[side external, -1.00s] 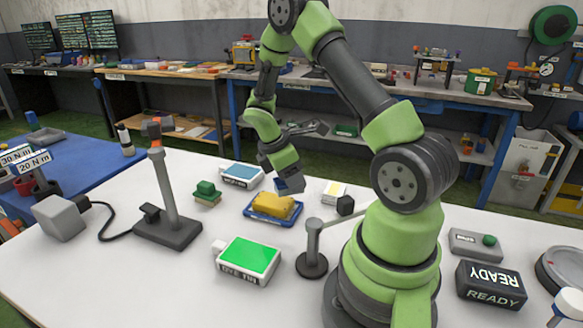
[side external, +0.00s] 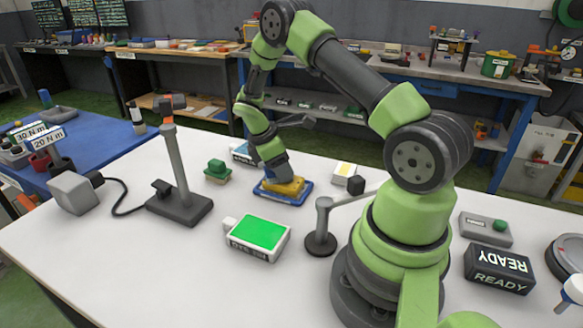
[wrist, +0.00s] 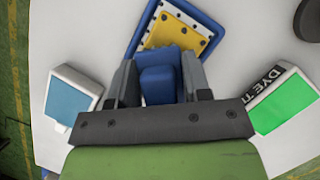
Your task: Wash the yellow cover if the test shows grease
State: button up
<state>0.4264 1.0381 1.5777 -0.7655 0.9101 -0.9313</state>
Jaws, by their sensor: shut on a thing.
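The yellow cover (side external: 284,187) lies on a blue tray (side external: 297,200) in the middle of the white table. In the wrist view the yellow cover (wrist: 172,30) has small dark marks along its edges, and the blue tray (wrist: 215,33) surrounds it. My gripper (wrist: 158,85) is shut on a small blue block (wrist: 158,87). It is low over the cover, with the block close to the cover's near edge; I cannot tell whether they touch. A box with a green face (side external: 260,232) stands nearer the camera. Its label is partly readable as "DYE T" in the wrist view.
A blue-faced box (side external: 241,150) and a green block (side external: 217,171) stand left of the tray. A grey stand (side external: 178,190) and a short post with an arm (side external: 322,220) rise from the table. A sign (side external: 499,268) reads READY. Table's front left is clear.

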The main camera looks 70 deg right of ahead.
jog(key=shift+w, duration=1.6)
jog(key=shift+s, duration=4.3)
notch_tip(320, 180, up, 8)
